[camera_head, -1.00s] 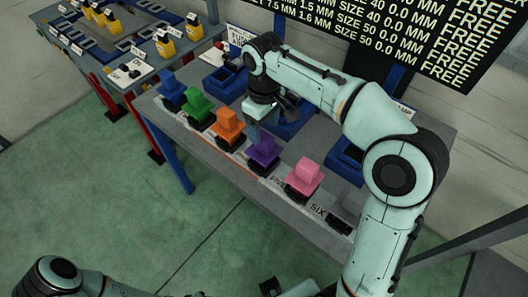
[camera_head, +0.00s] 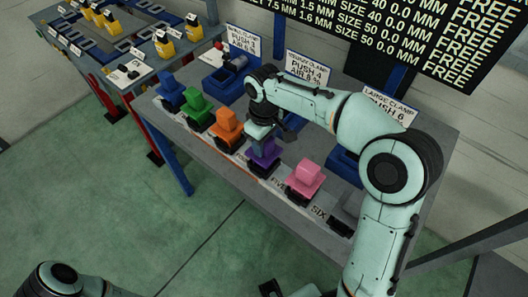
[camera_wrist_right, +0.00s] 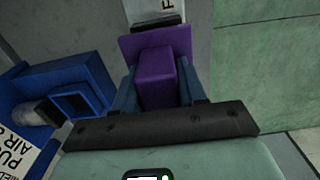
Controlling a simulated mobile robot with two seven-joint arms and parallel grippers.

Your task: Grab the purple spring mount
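The purple spring mount (camera_head: 264,156) has a wide base and a narrower block on top. It sits on its dark holder in the row on the table. My right gripper (camera_head: 262,139) is directly above it, its fingers reaching down around the upper block. In the right wrist view, the purple spring mount (camera_wrist_right: 157,76) lies between the two blue-grey fingers of my right gripper (camera_wrist_right: 160,90). The fingers look open on either side of the block; contact is not clear.
A pink mount (camera_head: 305,179) is to the right, and an orange mount (camera_head: 228,125), a green mount (camera_head: 198,108) and a blue mount (camera_head: 171,92) to the left. Blue bins (camera_head: 222,85) and signs stand behind. A second table with yellow parts (camera_head: 164,45) is far left.

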